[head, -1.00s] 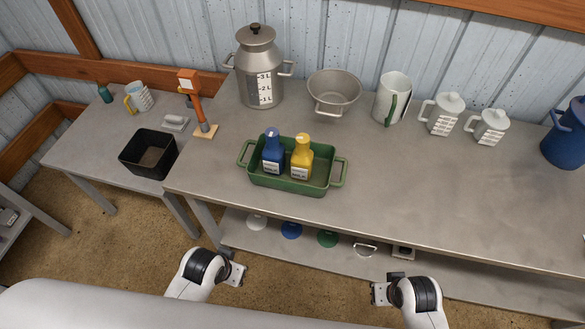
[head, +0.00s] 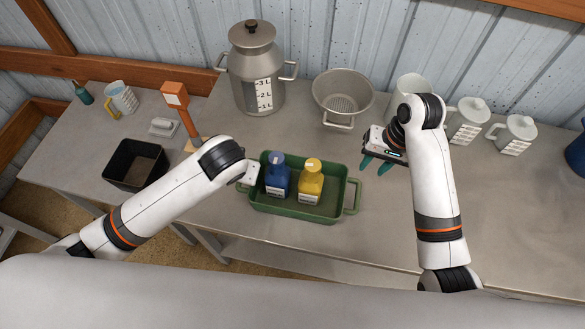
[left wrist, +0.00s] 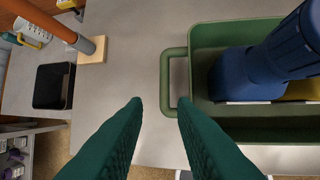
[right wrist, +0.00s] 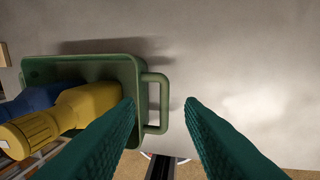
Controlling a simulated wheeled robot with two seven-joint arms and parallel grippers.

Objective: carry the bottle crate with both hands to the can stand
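The green bottle crate (head: 295,211) stands on the grey workbench, holding a blue bottle (head: 277,177) and a yellow bottle (head: 310,183). My left gripper is at the crate's left end, mostly hidden by my arm in the head view. In the left wrist view its fingers (left wrist: 159,103) are open and empty, with the left handle (left wrist: 166,85) ahead near the right fingertip. My right gripper (head: 376,165) is open and empty, up and right of the right handle (head: 353,197). In the right wrist view that handle (right wrist: 160,103) appears between the fingertips. I cannot tell which surface is the can stand.
A milk can (head: 256,75), a colander (head: 342,95) and lidded jugs (head: 468,118) stand along the back of the bench. A lower table (head: 70,150) at left carries a black bin (head: 136,165). An orange post (head: 182,110) rises near the bench's left edge.

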